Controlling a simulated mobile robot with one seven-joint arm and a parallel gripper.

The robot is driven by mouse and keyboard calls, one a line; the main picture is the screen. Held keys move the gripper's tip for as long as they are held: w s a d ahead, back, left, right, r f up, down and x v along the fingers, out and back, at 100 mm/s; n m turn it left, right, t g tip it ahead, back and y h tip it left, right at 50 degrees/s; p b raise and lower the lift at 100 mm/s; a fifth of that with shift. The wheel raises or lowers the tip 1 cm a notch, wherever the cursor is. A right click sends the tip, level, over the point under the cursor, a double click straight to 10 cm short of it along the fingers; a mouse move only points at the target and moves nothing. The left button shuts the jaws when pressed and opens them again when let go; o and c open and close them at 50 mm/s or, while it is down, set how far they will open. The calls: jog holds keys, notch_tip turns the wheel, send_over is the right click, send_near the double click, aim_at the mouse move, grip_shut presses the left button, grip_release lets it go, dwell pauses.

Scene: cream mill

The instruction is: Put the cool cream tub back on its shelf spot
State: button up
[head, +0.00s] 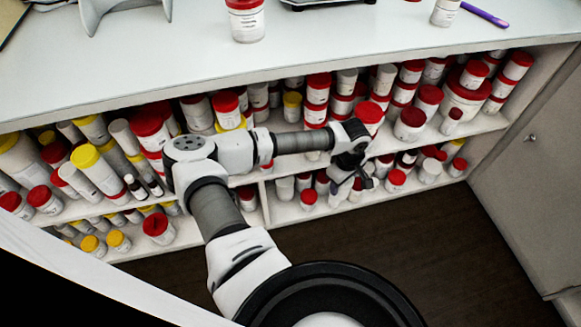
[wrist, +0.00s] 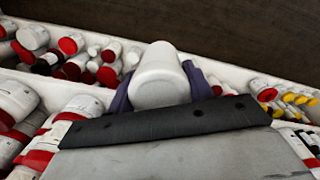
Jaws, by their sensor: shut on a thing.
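The white tub (wrist: 162,68) is between the two dark fingers of my gripper (wrist: 160,92) in the wrist view. Its visible end is round and plain white; no label or lid colour shows, so I cannot confirm it is the cool cream tub. In the head view my gripper (head: 355,180) is in front of the shelf unit, near the lower right compartment. I cannot clearly make out the held tub there, as the gripper covers it. The shelf (head: 420,137) is crowded with white tubs, mostly red-lidded. I cannot tell which spot is its own.
A white worktop (head: 330,35) lies above the shelves, with a red-lidded tub (head: 246,20) and a purple pen (head: 484,14) on it. Yellow-lidded containers (head: 95,168) crowd the left shelves. A grey cabinet (head: 540,170) stands at right. The dark floor (head: 430,235) in front is clear.

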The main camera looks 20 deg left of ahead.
jog(key=s+a+r+n+b, duration=0.1)
jog(key=s+a+n+b, duration=0.35)
jog(key=n, duration=0.75)
jog(key=s+a+n+b, duration=0.2)
jog(key=a+n+b, duration=0.3)
jog(key=n+b, duration=0.5)
jog(key=w+a+n+p, duration=0.1)
jog(key=w+a, duration=0.4)
jog(key=w, duration=0.3)
jog(key=w+a+n+p, duration=0.1)
jog(key=w+a, duration=0.4)
jog(key=w, duration=0.3)
jog(key=f, duration=0.6)
jog(key=shift+w+a, duration=0.1)
jog(key=shift+a, duration=0.15)
jog(key=shift+w+a+f+y, duration=0.15)
jog(key=shift+w+f+y, duration=0.05)
jog(key=shift+f+y, duration=0.1)
jog(key=shift+f, duration=0.15)
jog(key=o, duration=1)
